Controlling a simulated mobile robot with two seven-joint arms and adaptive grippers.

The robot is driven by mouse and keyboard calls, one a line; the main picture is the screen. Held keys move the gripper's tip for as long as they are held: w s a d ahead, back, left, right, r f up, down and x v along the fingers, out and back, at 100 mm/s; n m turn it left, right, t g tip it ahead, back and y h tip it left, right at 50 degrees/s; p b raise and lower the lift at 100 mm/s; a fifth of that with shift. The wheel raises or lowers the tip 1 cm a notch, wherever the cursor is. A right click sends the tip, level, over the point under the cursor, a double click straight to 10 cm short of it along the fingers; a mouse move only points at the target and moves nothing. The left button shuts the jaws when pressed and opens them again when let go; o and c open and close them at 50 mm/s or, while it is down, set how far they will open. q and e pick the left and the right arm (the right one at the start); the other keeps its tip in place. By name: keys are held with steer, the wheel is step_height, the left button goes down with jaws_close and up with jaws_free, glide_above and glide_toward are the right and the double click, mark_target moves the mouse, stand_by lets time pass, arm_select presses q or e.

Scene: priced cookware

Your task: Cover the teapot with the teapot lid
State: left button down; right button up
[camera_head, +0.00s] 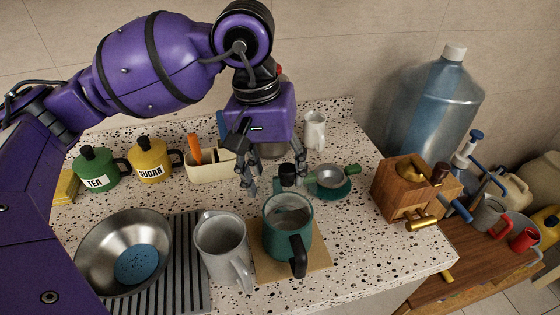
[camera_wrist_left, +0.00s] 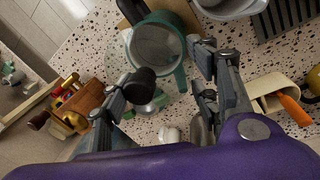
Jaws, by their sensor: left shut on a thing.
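The teal teapot (camera_head: 288,232) stands upright on a brown board, its top uncovered and its black handle toward the front. In the left wrist view the teapot (camera_wrist_left: 157,45) lies beyond the fingers. My left gripper (camera_head: 272,176) is above and behind the teapot, clear of its opening. It is shut on the teapot lid, whose black knob (camera_head: 287,172) shows by the right-hand finger. The knob also shows in the left wrist view (camera_wrist_left: 140,86). Most of the lid's body is hard to make out, so its tilt is unclear. My right gripper is not in view.
A grey mug (camera_head: 221,246) stands close left of the teapot. A metal bowl (camera_head: 108,250) is farther left. A small strainer (camera_head: 331,177) on a teal dish lies behind right. Green and yellow canisters (camera_head: 152,160) and a cream holder (camera_head: 207,170) line the back left.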

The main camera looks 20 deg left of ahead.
mark_target(275, 181)
arm_select(q)
steer(key=shift+s+d, duration=0.1)
steer(key=shift+d, duration=0.2)
steer(key=shift+a, duration=0.1)
steer(key=shift+f+b, duration=0.4)
steer(key=shift+f, duration=0.05)
step_height(275, 181, down, 2)
steer(key=shift+f+b, duration=0.1)
steer(key=shift+b, duration=0.55)
steer(key=shift+f+b, duration=0.5)
steer(key=shift+f, duration=0.35)
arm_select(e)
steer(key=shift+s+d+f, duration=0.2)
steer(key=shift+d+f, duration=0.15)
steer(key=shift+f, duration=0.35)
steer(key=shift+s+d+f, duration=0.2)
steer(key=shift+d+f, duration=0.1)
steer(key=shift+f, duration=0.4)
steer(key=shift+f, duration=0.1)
